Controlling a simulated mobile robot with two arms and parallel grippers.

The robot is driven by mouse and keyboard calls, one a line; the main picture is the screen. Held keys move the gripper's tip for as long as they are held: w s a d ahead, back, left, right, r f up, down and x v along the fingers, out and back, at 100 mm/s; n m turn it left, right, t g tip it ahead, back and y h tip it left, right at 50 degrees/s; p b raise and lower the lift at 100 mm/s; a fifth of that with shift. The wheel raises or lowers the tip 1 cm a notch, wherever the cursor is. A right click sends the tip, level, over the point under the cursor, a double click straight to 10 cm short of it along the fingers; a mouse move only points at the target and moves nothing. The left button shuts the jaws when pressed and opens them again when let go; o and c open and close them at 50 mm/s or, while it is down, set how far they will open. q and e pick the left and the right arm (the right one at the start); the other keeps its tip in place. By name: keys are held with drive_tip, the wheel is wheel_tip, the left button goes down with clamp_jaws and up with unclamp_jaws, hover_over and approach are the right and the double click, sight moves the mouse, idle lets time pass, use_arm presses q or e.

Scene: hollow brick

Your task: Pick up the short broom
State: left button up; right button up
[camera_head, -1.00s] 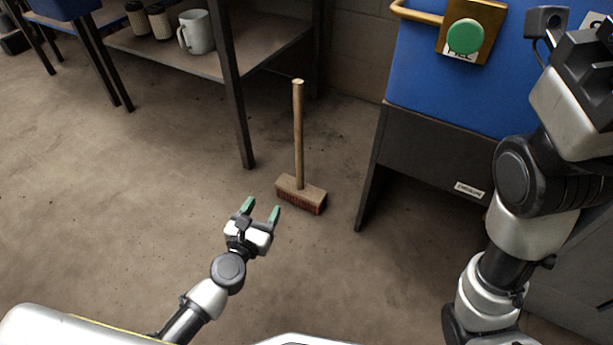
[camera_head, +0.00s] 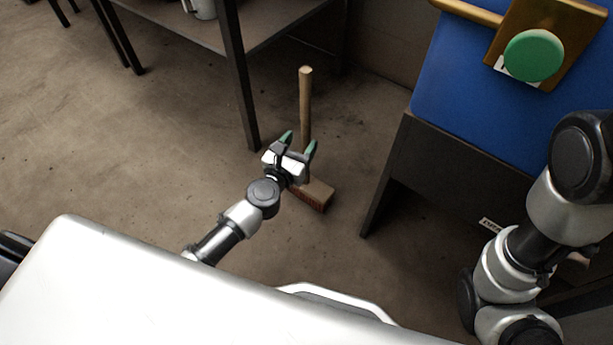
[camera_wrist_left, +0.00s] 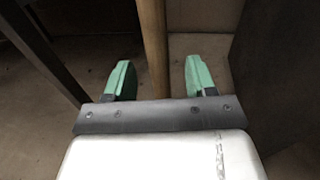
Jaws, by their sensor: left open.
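The short broom stands upright on the floor, with a wooden handle (camera_head: 305,95) pointing up and a block head with reddish bristles (camera_head: 316,196) at its base. My left gripper (camera_head: 299,142) is open, its green fingertips pointing at the handle and overlapping its lower part in the head view. In the left wrist view the handle (camera_wrist_left: 153,45) runs upright between the two open green fingers (camera_wrist_left: 160,78). I cannot tell how far past the fingertips the handle is. Part of the broom head is hidden behind the gripper. My right arm shows at the right, but its gripper is out of view.
A dark metal shelf leg (camera_head: 240,95) stands just left of the broom. A blue panel (camera_head: 450,90) with a green button (camera_head: 534,56) is on a dark cabinet (camera_head: 425,165) to the right. Bare floor (camera_head: 130,150) lies to the left.

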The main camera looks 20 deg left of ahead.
sight(309, 127)
use_arm(q)
drive_tip(key=w, duration=0.3)
drive_tip(key=w+b, duration=0.1)
drive_tip(key=w, duration=0.1)
drive_tip(key=shift+w+d+r, duration=0.1)
drive_tip(key=shift+w+d, duration=0.2)
drive_tip(key=shift+r, duration=0.1)
clamp_jaws()
